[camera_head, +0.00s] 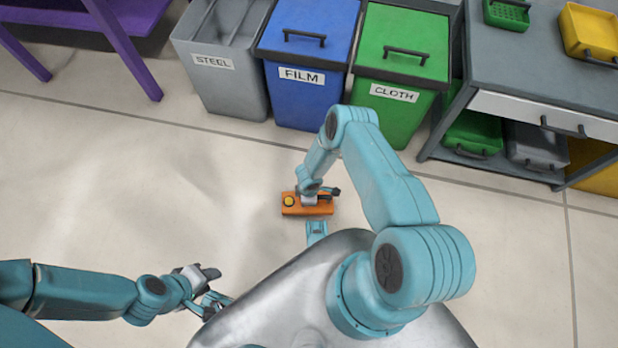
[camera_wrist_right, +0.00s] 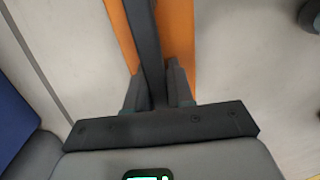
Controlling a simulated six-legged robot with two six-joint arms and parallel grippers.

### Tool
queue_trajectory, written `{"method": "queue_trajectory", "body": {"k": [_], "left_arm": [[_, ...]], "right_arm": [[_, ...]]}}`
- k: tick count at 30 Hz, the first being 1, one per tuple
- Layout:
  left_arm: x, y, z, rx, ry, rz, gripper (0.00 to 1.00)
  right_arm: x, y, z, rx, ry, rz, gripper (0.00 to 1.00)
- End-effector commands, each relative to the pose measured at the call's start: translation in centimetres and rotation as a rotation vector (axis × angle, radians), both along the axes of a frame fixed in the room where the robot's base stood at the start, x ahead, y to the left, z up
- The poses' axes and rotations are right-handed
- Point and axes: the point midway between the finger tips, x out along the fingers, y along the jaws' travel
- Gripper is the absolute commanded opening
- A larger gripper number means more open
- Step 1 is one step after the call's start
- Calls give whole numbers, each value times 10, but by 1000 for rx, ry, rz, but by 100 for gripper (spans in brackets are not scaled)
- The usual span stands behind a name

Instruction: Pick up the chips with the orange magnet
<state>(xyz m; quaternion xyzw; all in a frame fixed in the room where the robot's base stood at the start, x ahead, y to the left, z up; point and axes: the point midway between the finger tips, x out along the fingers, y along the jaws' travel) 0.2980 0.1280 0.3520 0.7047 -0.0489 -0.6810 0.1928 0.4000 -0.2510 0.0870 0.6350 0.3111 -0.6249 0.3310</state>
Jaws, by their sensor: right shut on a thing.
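The orange magnet (camera_head: 293,209) is a block with a yellow round spot and a dark handle, in the middle of the head view. My right gripper (camera_head: 322,194) is over it and shut on its dark handle. In the right wrist view, the fingers (camera_wrist_right: 157,90) of that gripper close on the dark bar of the handle, with the orange body (camera_wrist_right: 181,40) of the magnet behind it. My left gripper (camera_head: 207,288) is open and empty at the lower left, low over my own body's edge. I cannot make out any chips in either view.
Bins labelled STEEL (camera_head: 212,62), FILM (camera_head: 301,76) and CLOTH (camera_head: 394,94) stand at the back. A grey workbench (camera_head: 510,70) with green, grey and yellow trays is at the right. A purple frame (camera_head: 130,45) is at the upper left. The pale floor (camera_head: 120,190) at left is clear.

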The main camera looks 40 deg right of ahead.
Motion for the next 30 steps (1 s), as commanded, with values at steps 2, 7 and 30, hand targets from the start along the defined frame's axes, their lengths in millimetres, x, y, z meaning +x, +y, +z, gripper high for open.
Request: {"method": "queue_trajectory", "body": {"k": [2,7,30], "left_arm": [[0,0,-3,0,0,0,38],[0,0,-5,0,0,0,38],[0,0,-12,0,0,0,38]], "right_arm": [[-3,1,-4,1,5,-1,0],[-3,0,-4,2,7,0,0],[-3,1,-5,9,17,-1,0]]}}
